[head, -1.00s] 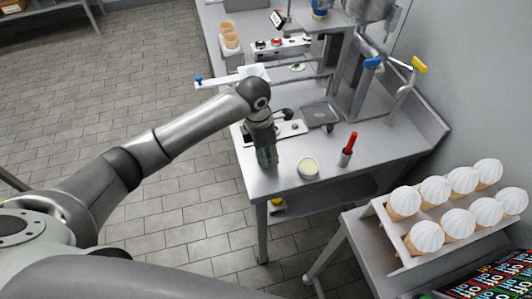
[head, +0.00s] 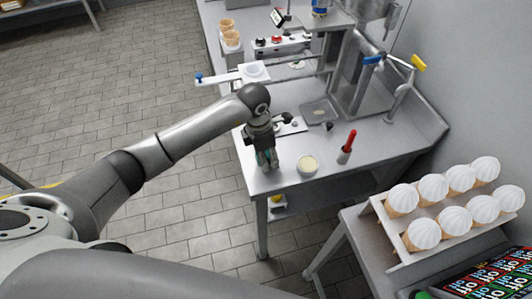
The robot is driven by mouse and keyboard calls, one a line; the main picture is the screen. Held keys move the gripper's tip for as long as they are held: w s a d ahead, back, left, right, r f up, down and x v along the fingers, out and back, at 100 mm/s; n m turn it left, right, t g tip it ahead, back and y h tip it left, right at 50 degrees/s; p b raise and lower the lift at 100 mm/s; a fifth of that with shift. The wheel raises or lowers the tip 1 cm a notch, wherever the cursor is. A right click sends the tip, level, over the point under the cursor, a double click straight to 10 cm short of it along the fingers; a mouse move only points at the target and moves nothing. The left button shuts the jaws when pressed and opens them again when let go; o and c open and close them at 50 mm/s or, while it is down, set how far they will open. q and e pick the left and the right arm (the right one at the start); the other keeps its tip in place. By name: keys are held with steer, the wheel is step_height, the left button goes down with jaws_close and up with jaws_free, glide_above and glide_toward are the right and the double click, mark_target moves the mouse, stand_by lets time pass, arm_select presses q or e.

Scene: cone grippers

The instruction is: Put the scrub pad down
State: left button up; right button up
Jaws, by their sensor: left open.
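My left gripper (head: 264,160) points down at the near left corner of the metal worktable (head: 290,188). Its fingers are apart, with the tips at or just above the tabletop. Green-teal patches show at the fingertips. I cannot tell how much of this is the scrub pad and how much is the gripper, as the fingers hide the spot between them. No scrub pad shows clearly anywhere else. My right gripper is not in view.
A cream-filled tub (head: 307,166) stands close right of the gripper. A red-handled tool (head: 349,140) stands in a metal cup. A shallow tray (head: 319,112) lies behind. A rack (head: 402,235) of several white-topped cones stands at the right. The table's near edge is close.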

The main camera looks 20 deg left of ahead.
arm_select(q)
steer(key=shift+r, duration=0.4)
step_height(320, 180, up, 11)
steer(key=a+b, duration=0.1)
steer(key=b, duration=0.1)
steer(key=shift+s+r, duration=0.2)
steer(key=shift+s, duration=0.2)
